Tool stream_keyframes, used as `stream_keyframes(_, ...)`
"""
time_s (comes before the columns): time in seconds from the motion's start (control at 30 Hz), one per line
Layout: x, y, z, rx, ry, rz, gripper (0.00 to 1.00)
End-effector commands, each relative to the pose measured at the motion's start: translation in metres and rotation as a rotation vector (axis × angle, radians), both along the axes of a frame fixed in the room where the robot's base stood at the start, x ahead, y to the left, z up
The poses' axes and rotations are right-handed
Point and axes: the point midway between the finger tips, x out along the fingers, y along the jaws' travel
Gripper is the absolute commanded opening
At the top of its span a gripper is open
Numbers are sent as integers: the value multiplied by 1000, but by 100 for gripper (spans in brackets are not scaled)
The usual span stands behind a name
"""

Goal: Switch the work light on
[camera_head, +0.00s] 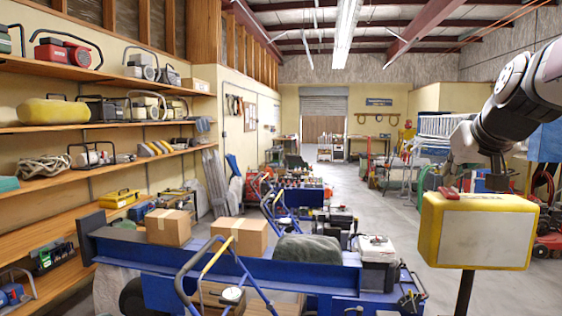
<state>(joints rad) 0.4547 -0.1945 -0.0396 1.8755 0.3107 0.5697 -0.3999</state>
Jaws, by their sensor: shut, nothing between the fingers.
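The work light (477,231) is a yellow box with a pale panel on its front, standing on a dark post at the right. The panel looks plain whitish, with no clear glow. A small red rocker switch (449,193) sits on the left part of its top. My gripper (497,183) reaches down from the upper right, shut and empty. Its dark fingertips are just above or at the light's top, to the right of the red switch in the picture. I cannot tell whether they touch the box.
A blue bench-like machine (240,270) carries cardboard boxes (168,227) and a dark green bag (308,248) at front left. Shelves (100,128) with equipment line the left wall. Red machinery (548,240) stands behind the light at right. The grey floor aisle (365,205) is mostly clear.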

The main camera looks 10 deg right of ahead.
Motion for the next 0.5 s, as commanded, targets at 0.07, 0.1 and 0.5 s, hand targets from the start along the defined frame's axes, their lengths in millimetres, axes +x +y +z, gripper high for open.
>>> stream_keyframes(0.07,0,0,0,0,0,0,0)
stream_keyframes(0.1,0,0,0,0,1,0,0)
stream_keyframes(0.5,4,-1,-5,24,82,1,0)
